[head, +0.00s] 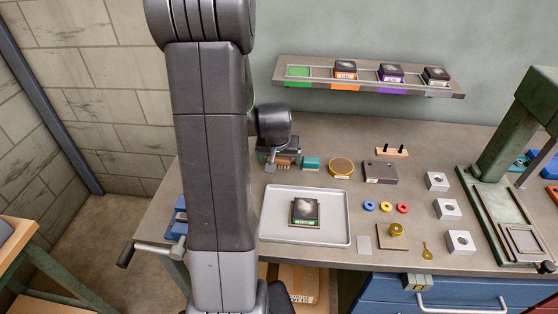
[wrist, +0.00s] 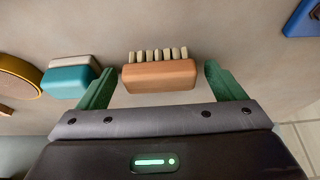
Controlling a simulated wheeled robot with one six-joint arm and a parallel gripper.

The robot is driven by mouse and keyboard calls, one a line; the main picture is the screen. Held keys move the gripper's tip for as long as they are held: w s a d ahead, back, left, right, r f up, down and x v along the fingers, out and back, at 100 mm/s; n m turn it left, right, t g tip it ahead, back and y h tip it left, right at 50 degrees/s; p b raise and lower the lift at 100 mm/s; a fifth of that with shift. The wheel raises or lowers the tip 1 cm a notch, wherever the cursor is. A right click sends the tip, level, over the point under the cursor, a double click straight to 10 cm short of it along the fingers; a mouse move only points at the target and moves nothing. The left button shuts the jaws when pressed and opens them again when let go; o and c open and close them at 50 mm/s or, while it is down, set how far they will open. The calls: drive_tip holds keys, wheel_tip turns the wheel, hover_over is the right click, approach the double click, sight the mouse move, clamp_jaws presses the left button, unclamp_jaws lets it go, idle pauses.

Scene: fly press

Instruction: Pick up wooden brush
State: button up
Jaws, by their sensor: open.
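The wooden brush (wrist: 158,77) has an orange-brown body and a row of pale bristle tufts. In the wrist view it lies between the two green fingers of my gripper (wrist: 160,69), with a visible gap on each side. My gripper is open and holds nothing. In the head view my gripper (head: 279,156) is low over the back left of the bench, and only part of the brush (head: 283,163) shows beneath it.
A teal-and-tan block (wrist: 70,76) lies just left of my left finger in the wrist view, with a round brass-rimmed disc (wrist: 18,80) beyond it. A grey tray (head: 342,225) holding a dark square piece is in front. A shelf (head: 456,90) hangs behind.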

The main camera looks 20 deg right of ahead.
drive_tip(key=shift+c, duration=0.2)
drive_tip(key=c, duration=1)
drive_tip(key=shift+r, duration=0.1)
drive_tip(key=shift+c, duration=0.2)
wheel_tip(320, 180, up, 10)
drive_tip(key=shift+f, duration=0.1)
drive_tip(key=shift+o, duration=0.6)
drive_tip(key=shift+s, duration=0.1)
